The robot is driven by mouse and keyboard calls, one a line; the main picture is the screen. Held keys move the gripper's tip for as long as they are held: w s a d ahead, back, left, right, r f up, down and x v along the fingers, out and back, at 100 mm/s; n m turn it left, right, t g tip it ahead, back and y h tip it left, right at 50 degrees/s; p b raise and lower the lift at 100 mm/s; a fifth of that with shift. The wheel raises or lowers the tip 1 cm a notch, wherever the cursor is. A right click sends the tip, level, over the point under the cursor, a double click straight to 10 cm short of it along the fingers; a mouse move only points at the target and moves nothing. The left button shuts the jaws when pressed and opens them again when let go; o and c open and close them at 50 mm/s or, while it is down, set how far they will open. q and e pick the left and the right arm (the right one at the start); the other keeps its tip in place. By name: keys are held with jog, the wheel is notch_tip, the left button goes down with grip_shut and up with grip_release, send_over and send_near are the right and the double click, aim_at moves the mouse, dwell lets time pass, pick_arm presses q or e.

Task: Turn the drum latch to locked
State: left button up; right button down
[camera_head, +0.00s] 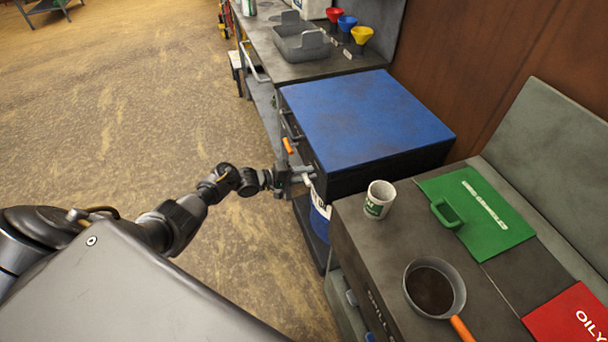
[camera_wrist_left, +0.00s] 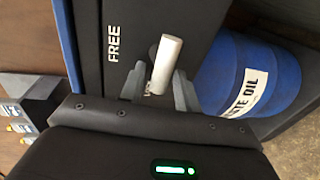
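The drum latch shows as a white handle (camera_wrist_left: 166,62) in the left wrist view, on a dark panel beside the word FREE. It is slightly tilted there, and a white end also shows in the head view (camera_head: 308,180). My left gripper (camera_head: 297,174) is at the front of the blue-topped cabinet, and its fingers (camera_wrist_left: 157,88) stand apart on either side of the handle. A gap shows beside the left finger; contact at the right finger is unclear. A blue waste oil drum (camera_wrist_left: 250,78) sits below the panel. My right gripper is not in view.
An orange handle (camera_head: 288,146) is on the front of the blue-topped cabinet (camera_head: 365,115), just above my gripper. The near bench holds a white cup (camera_head: 379,199), a pan (camera_head: 434,288) and a green lid (camera_head: 490,215). Open floor lies to the left.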

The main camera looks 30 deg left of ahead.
pick_arm(q)
jog(key=shift+o, duration=0.2)
jog(key=v, duration=1.1)
dwell(0.4)
